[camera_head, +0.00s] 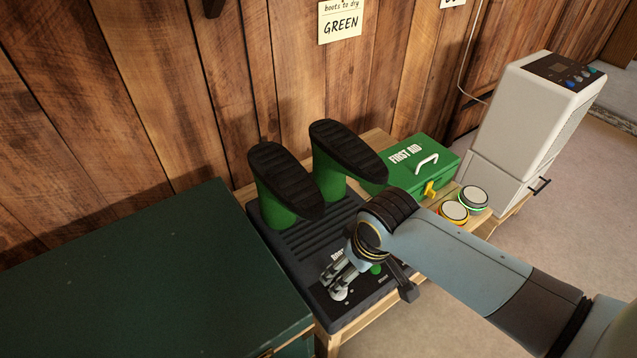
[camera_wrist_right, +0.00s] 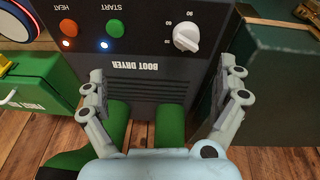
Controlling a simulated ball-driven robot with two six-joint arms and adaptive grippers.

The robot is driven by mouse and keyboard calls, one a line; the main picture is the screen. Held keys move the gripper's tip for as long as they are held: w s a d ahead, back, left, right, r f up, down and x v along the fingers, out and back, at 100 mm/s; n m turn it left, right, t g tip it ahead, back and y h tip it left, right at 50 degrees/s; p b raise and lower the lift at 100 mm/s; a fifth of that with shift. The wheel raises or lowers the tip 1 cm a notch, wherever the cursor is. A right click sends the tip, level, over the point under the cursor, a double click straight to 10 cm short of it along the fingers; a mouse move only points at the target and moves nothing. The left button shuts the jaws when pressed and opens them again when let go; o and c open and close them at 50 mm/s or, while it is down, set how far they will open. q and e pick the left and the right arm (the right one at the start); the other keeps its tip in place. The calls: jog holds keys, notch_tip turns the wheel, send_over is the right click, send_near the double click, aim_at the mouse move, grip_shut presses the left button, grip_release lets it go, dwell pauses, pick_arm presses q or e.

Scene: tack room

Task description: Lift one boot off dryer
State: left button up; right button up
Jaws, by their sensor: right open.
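Two green boots hang upside down on the dark boot dryer (camera_head: 290,262), black soles up. The left boot (camera_head: 279,205) and the right boot (camera_head: 329,178) stand side by side, tilted, toward the wall. My right gripper (camera_head: 334,282) is open and empty above the dryer's front control panel, apart from both boots. In the right wrist view, its spread fingers frame the dryer's panel (camera_wrist_right: 140,82), and green boot shafts (camera_wrist_right: 171,122) show beyond, partly hidden by the gripper.
A dark green chest (camera_head: 150,280) stands left of the dryer. A green first aid box (camera_head: 424,162) and round tins (camera_head: 454,212) lie to its right, near a white appliance (camera_head: 535,120). The plank wall is close behind. A note (camera_head: 341,20) reads GREEN.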

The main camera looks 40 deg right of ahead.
jog(key=shift+t, duration=0.4)
jog(key=w+r, duration=0.2)
jog(key=w, duration=0.1)
jog(key=w+r, duration=0.3)
jog(key=w+a+r, duration=0.1)
jog(key=w+r, duration=0.1)
jog(key=w, duration=0.1)
jog(key=shift+w+r+p, duration=0.3)
jog(key=shift+w+p, duration=0.1)
send_near(277, 164)
jog(key=shift+s+f+m+t+y+p, duration=0.3)
jog(key=shift+f+m+t+p, duration=0.15)
jog(key=shift+f, duration=0.2)
jog(key=b+x, duration=0.1)
jog(key=x, duration=0.3)
jog(key=shift+w+f+b, duration=0.25)
jog(key=shift+f+b, duration=0.05)
jog(key=x, duration=0.2)
jog(key=b+x, duration=0.2)
jog(key=x, duration=0.1)
jog(key=shift+d+f, duration=0.25)
jog(key=shift+f, duration=0.05)
jog(key=shift+c, duration=0.4)
